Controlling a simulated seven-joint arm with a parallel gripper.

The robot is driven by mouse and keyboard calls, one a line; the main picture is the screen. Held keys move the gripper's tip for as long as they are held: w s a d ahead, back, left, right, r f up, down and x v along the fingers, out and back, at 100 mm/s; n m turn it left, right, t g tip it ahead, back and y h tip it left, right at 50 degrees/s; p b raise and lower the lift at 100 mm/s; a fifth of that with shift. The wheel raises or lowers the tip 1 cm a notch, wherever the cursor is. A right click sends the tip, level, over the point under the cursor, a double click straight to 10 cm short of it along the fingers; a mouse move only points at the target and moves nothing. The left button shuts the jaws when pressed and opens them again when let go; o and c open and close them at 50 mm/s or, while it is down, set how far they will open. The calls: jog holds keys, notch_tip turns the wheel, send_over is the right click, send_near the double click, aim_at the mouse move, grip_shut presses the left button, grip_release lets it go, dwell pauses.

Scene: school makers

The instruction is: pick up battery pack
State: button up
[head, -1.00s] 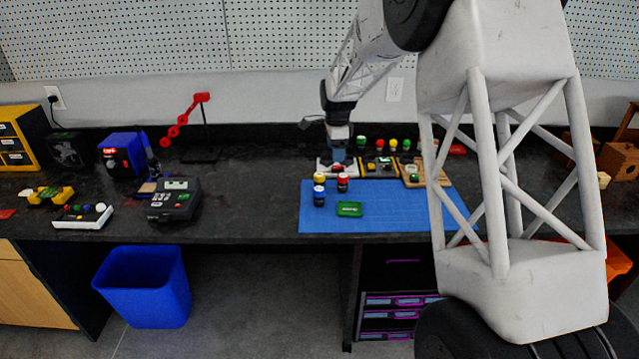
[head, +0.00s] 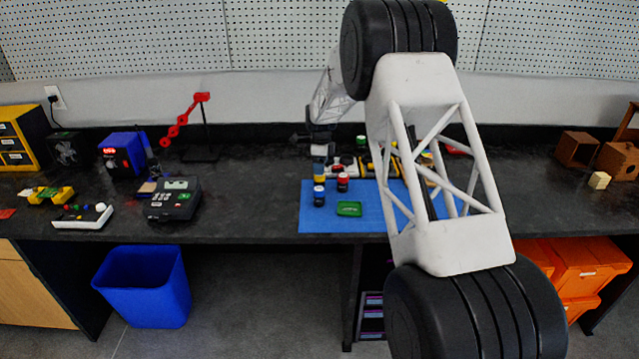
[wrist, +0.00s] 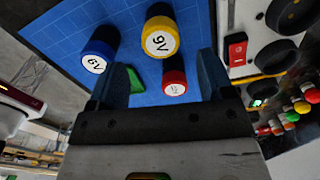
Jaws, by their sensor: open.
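Three battery packs stand upright on the blue mat (head: 375,222). The blue-topped pack (head: 319,195) is marked 6V and is at upper left in the wrist view (wrist: 97,57). The red-topped pack (head: 343,182) appears between the fingers in the wrist view (wrist: 174,82); its label is too small to read. My gripper (wrist: 162,66) is open and empty, pointing down above the packs.
Devices with knobs and colored caps (wrist: 270,45) stand just behind and right. A dark grey device (head: 174,199) is farther left. The bench between is clear.

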aim_at(320, 181)
jog(key=shift+f, duration=1.3)
jog(key=shift+w+a+f, duration=0.1)
jog(key=shift+a+f, duration=0.05)
jog(key=shift+f, duration=2.45)
jog(key=c, duration=1.1)
jog(key=shift+r, duration=0.1)
jog(key=shift+r, duration=4.95)
jog(key=shift+w, duration=0.15)
